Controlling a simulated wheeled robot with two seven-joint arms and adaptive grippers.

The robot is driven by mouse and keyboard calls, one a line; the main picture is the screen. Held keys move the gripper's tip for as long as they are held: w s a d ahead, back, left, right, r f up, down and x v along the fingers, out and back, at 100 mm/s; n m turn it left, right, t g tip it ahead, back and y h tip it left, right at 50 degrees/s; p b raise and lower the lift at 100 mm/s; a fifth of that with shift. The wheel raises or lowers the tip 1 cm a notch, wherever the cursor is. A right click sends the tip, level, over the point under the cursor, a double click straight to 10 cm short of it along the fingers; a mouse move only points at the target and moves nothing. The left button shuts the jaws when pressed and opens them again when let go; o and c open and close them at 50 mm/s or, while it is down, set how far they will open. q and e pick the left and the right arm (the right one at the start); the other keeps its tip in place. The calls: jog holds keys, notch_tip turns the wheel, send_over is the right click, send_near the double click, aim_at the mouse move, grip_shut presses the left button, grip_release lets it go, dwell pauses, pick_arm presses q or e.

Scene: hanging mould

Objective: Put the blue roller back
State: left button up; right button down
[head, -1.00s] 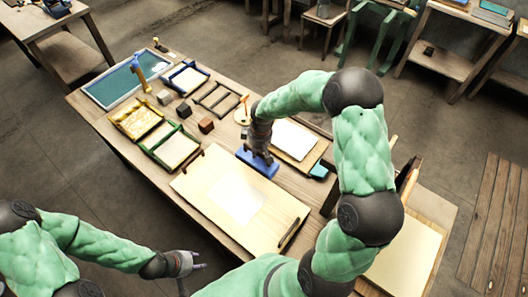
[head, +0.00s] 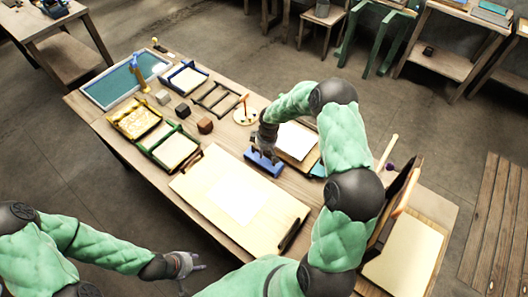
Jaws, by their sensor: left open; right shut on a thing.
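A long blue piece (head: 264,166) lies at table height near the middle of the workbench, between the large pale board and the white sheet. At this size I cannot tell the blue roller from a blue rest under it. My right gripper (head: 263,151) reaches down onto the blue piece from above and is shut on the roller. Its fingers partly cover the blue piece. My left gripper (head: 188,262) is open and empty, off the front edge of the workbench.
The workbench (head: 135,163) carries a large pale board (head: 200,185) with a white sheet in front. Several small frames (head: 135,118), dark blocks (head: 205,125) and a teal tray (head: 115,85) stand left. An upright framed panel (head: 396,205) stands right.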

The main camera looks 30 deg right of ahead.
jog(key=shift+r, duration=0.1)
jog(key=shift+s+a+f+b, duration=0.1)
jog(key=shift+s+f+b, duration=0.15)
jog(key=shift+f+b, duration=0.4)
jog(key=c, duration=1.2)
grip_release()
jog(key=shift+f, duration=0.15)
jog(key=shift+o, duration=0.2)
jog(key=shift+w, duration=0.2)
jog(key=shift+r, duration=0.2)
jog(key=shift+r+p, duration=0.4)
jog(key=shift+p, duration=0.15)
notch_tip(320, 180, up, 12)
jog(key=s+p, duration=0.1)
jog(key=shift+s+d+r, duration=0.15)
jog(key=shift+d, duration=0.2)
